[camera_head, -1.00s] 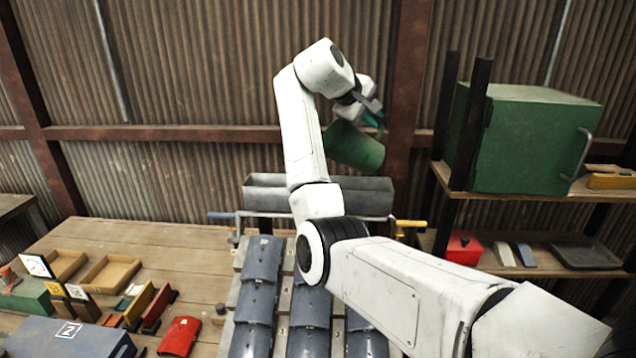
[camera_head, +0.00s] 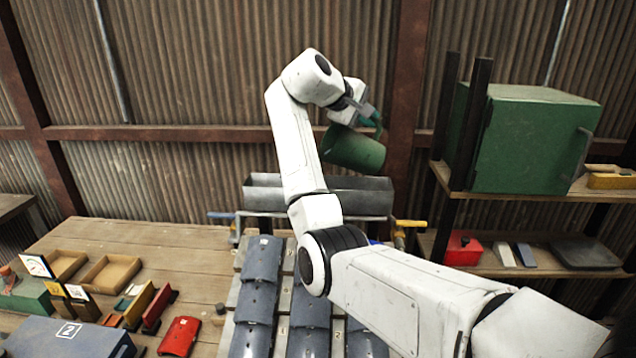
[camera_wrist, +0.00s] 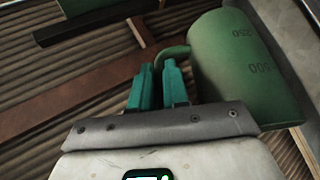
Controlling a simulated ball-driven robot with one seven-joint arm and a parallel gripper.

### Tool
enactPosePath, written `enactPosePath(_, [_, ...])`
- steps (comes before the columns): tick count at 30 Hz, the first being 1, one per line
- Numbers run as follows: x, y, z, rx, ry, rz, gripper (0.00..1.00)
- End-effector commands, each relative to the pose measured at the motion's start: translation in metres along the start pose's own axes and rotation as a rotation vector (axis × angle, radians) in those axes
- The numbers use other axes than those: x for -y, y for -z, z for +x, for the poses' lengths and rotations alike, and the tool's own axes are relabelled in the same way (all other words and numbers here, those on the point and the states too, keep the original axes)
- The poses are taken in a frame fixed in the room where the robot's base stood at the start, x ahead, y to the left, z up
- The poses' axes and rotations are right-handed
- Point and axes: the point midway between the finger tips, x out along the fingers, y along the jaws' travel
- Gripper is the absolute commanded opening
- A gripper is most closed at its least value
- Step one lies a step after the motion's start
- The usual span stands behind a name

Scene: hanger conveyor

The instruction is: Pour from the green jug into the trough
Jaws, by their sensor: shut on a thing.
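The green jug (camera_head: 354,150) is held in the air above the grey metal trough (camera_head: 268,198) in the head view. It is tilted. In the wrist view the jug (camera_wrist: 240,70) shows dark marks "250" and "500", with its handle toward the fingers. My gripper (camera_head: 372,117) is shut on the jug's handle. Its teal fingers (camera_wrist: 158,80) are close together in the wrist view. My arm hides part of the trough. The inside of the jug and any contents are hidden.
Several blue-grey curved pieces (camera_head: 259,300) lie in rows before the trough. A wooden table (camera_head: 140,238) with small boxes is at the left. A shelf (camera_head: 500,197) with a green cabinet (camera_head: 530,140) stands at the right. A corrugated wall is behind.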

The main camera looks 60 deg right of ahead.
Motion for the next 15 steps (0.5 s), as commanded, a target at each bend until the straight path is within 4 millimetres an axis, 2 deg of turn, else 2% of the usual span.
enactPosePath(15, [0.0054, 0.0042, -0.0065, 0.021, -0.087, -0.035, 0.00])
